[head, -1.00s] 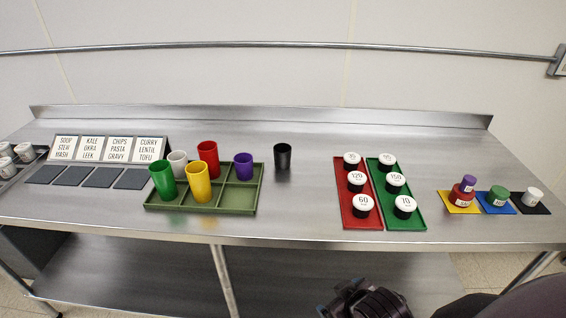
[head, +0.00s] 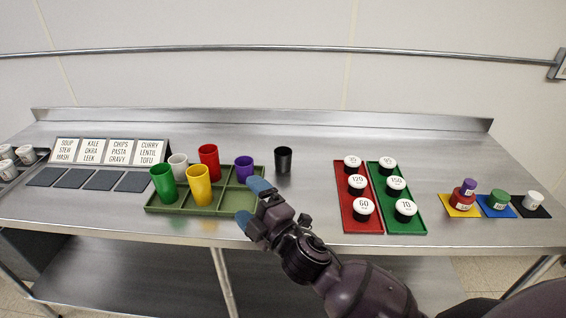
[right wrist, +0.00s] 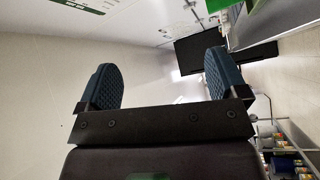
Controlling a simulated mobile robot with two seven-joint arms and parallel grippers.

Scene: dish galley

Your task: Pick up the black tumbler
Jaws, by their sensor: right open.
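The black tumbler (head: 283,160) stands upright on the steel counter, just right of the green divided tray (head: 180,207). My right gripper (head: 250,206) is at the front right corner of that tray, nearer to me than the tumbler and apart from it in the picture. Its blue fingertips point up and left. In the right wrist view the two fingers of my right gripper (right wrist: 160,82) are spread wide with nothing between them. The tumbler cannot be made out in that view. My left gripper is not in view.
The tray holds green (head: 163,183), yellow (head: 199,187), red (head: 208,162), white (head: 178,167) and purple (head: 243,169) cups. Red (head: 347,222) and green (head: 394,225) trays of lidded pots stand to the right. The counter between tumbler and red tray is clear.

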